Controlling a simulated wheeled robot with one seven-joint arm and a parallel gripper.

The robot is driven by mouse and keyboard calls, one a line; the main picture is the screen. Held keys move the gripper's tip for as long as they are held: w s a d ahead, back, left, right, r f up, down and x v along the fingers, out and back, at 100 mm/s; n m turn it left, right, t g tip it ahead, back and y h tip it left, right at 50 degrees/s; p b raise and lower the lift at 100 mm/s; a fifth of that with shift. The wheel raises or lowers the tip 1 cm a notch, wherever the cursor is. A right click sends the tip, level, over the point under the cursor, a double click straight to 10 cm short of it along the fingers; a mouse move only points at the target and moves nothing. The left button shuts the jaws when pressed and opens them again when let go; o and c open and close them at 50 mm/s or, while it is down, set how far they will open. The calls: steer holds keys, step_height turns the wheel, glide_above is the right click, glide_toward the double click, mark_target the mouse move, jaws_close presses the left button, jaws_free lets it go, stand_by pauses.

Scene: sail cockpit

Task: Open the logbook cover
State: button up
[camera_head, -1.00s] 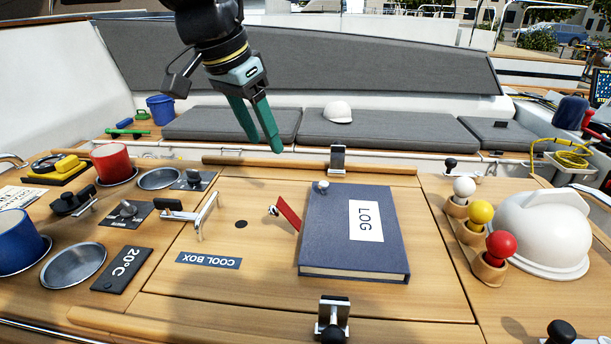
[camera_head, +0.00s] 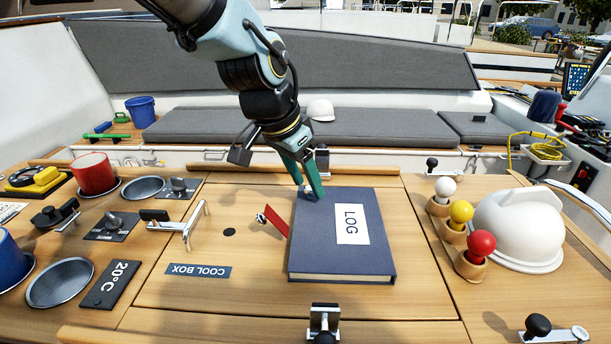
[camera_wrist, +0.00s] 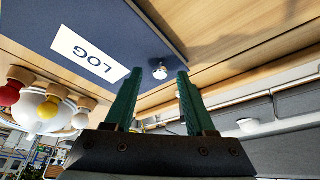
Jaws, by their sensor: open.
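The blue logbook (camera_head: 340,255) lies closed on the wooden table, with a white LOG label (camera_head: 351,224) on its cover. A red ribbon or tab (camera_head: 276,222) sticks out beside its left edge. My gripper (camera_head: 310,192) is open over the logbook's far left corner. In the wrist view, the logbook (camera_wrist: 115,30) shows at the top, and a small round metal knob (camera_wrist: 160,72) at its corner lies between and beyond the green fingertips. The fingers do not appear to touch the knob.
On the right stand white, yellow and red ball-topped pegs (camera_head: 461,212) and a white domed cover (camera_head: 518,228). On the left are a metal handle (camera_head: 187,226), a COOL BOX label (camera_head: 198,271) and a red mug (camera_head: 94,173). A latch (camera_head: 323,322) sits in front of the logbook.

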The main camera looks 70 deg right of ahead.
steer(key=shift+f, duration=0.15)
steer(key=shift+c, duration=0.2)
jaws_close()
stand_by(1.2)
